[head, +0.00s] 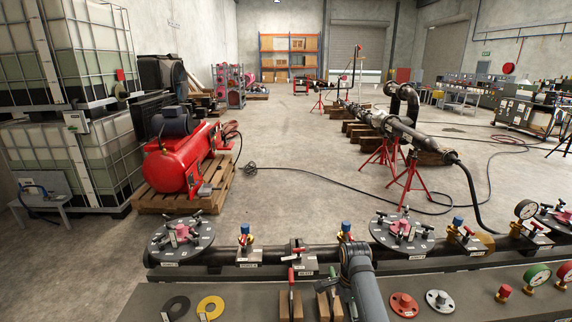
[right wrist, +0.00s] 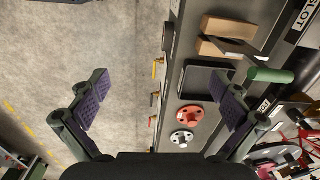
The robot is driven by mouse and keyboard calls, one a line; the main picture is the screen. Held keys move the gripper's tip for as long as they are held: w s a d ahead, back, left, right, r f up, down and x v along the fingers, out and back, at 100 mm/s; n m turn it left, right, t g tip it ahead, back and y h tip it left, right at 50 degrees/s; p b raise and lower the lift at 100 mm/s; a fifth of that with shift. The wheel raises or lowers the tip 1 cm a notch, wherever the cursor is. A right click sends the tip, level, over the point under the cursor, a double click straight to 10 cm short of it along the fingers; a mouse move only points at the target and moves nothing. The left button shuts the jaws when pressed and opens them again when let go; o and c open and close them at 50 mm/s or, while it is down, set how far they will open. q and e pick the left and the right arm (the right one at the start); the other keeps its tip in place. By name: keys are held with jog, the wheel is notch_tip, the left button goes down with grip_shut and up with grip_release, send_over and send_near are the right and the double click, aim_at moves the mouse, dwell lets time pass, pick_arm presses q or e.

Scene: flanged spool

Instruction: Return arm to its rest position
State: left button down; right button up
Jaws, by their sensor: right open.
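My right arm (head: 362,280) reaches up from the bottom of the head view over the bench; its gripper does not show there. In the right wrist view my right gripper (right wrist: 161,82) is open, its purple-padded fingers wide apart with nothing held between them. A red flange disc (head: 404,304) and a grey flange disc (head: 439,301) lie on the bench. The red disc (right wrist: 189,117) and grey disc (right wrist: 182,138) also show in the right wrist view, beyond and left of the right-hand finger. A dark pipe (head: 220,256) runs along the bench. My left gripper is not in view.
A red compressor (head: 182,162) stands beyond at left. Open floor (head: 290,170) lies behind the bench.

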jog(key=s+d+f+n, duration=0.2)
jog(key=s+f+n, duration=0.2)
jog(key=s+f, duration=0.7)
jog(key=s+d+f+n, duration=0.2)
jog(key=s+f+n, duration=0.2)
jog(key=f, duration=1.4)
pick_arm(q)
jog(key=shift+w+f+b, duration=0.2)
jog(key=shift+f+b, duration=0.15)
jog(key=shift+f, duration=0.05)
pick_arm(e)
jog(key=s+d+f+n, duration=0.2)
jog(key=s+f+n, duration=0.1)
jog(key=s, duration=0.7)
jog(key=s+d+f+n, duration=0.2)
jog(key=s+f, duration=0.4)
jog(key=s, duration=0.5)
jog(key=s+d+f+n+t, duration=0.1)
jog(key=s+f+n, duration=0.3)
jog(key=s, duration=0.6)
jog(key=shift+s+d+f+h, duration=0.35)
jog(key=shift+d+h, duration=0.05)
jog(key=shift+d, duration=0.45)
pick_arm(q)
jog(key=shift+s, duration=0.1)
pick_arm(e)
jog(key=shift+c, duration=0.4)
